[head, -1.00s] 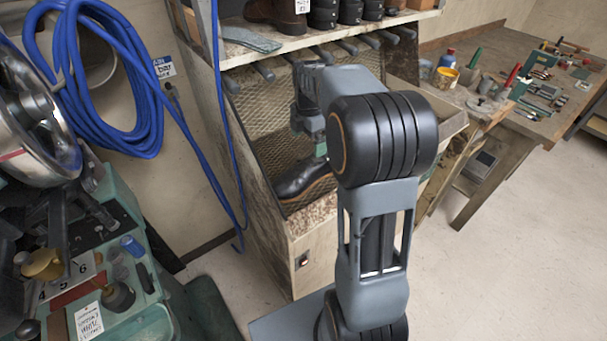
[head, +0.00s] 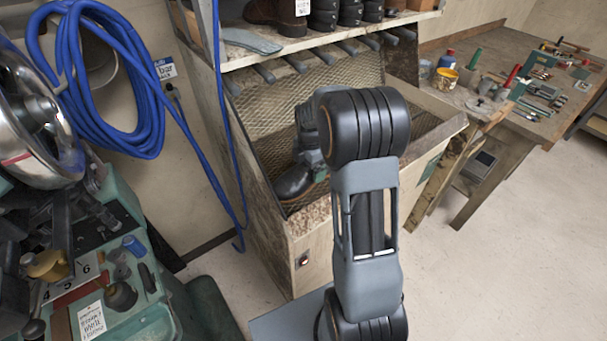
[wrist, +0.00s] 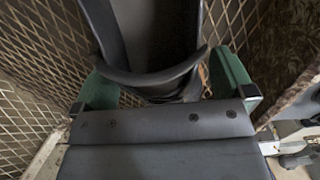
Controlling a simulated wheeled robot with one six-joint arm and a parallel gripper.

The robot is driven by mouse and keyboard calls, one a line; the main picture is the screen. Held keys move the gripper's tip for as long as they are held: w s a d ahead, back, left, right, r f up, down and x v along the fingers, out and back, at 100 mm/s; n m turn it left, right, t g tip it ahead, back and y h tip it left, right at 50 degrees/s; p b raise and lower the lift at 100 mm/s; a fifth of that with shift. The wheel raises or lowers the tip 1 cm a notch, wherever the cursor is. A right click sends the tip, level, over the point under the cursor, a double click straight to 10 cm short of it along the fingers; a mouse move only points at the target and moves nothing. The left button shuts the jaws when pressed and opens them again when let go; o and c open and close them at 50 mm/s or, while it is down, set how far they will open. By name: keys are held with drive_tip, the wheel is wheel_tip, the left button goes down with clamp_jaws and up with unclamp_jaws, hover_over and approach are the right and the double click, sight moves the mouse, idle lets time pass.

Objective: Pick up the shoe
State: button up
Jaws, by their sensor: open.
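The shoe (head: 293,182) is dark with a brown sole edge. In the head view its toe shows at the front of the mesh-backed bin, and my arm hides the rest. In the wrist view the dark upper and curved opening of the shoe (wrist: 165,82) fill the middle. My gripper (wrist: 168,88) is open, with one green finger on either side of the shoe's dark upper. I cannot tell whether the fingers touch it. In the head view my gripper (head: 311,157) is partly hidden by my arm, just above and behind the toe.
Mesh (head: 262,120) backs the bin, and a shelf (head: 330,40) with shoes and black rolls stands above. A green machine (head: 130,285) is at left with a blue hose (head: 75,130) behind it. A workbench (head: 450,90) with tools is at right. Floor is clear at front right.

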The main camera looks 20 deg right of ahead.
drive_tip(key=shift+f, duration=0.1)
drive_tip(key=c, duration=0.9)
drive_tip(key=shift+c, duration=0.3)
